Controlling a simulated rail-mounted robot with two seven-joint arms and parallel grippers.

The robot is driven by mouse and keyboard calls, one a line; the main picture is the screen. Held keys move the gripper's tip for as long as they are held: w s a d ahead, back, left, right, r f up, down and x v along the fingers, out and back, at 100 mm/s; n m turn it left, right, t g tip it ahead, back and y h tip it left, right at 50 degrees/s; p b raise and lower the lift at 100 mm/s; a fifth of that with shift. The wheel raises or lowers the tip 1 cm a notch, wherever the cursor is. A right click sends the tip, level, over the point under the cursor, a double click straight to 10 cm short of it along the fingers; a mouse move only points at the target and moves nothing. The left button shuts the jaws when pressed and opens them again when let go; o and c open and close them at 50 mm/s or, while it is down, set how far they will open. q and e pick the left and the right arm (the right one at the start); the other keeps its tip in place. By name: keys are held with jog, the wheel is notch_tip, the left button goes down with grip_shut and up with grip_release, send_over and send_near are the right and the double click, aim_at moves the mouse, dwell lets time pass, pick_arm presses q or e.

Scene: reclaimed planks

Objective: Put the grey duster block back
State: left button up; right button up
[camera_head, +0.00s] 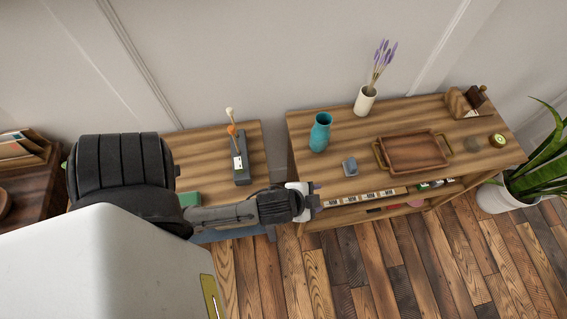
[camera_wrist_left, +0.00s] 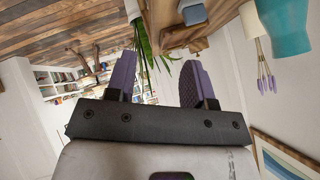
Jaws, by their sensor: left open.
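The grey duster block (camera_head: 350,166) looks like the small grey-blue block on the right-hand wooden table, left of the brown tray (camera_head: 412,152) and in front of the teal vase (camera_head: 320,132). What looks like the same block (camera_wrist_left: 194,14) shows at the top of the left wrist view, beyond the fingers. My left gripper (camera_head: 318,199) is at the front left edge of that table, left of and nearer than the block. Its purple-padded fingers (camera_wrist_left: 160,78) stand apart with nothing between them. My right gripper is in neither view.
A white vase with lavender (camera_head: 364,101) and a wooden holder (camera_head: 465,101) stand at the back of the table. A potted plant (camera_head: 497,197) is at the far right. Bare tabletop surrounds the grey block.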

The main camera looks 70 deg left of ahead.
pick_arm(q)
jog(key=s+d+f+n+g+h, duration=0.1)
jog(key=s+f+n+g, duration=0.2)
jog(key=s, duration=0.7)
jog(key=shift+s+d+g+h, duration=0.25)
jog(key=shift+s+g+h, duration=0.15)
jog(key=shift+g, duration=0.8)
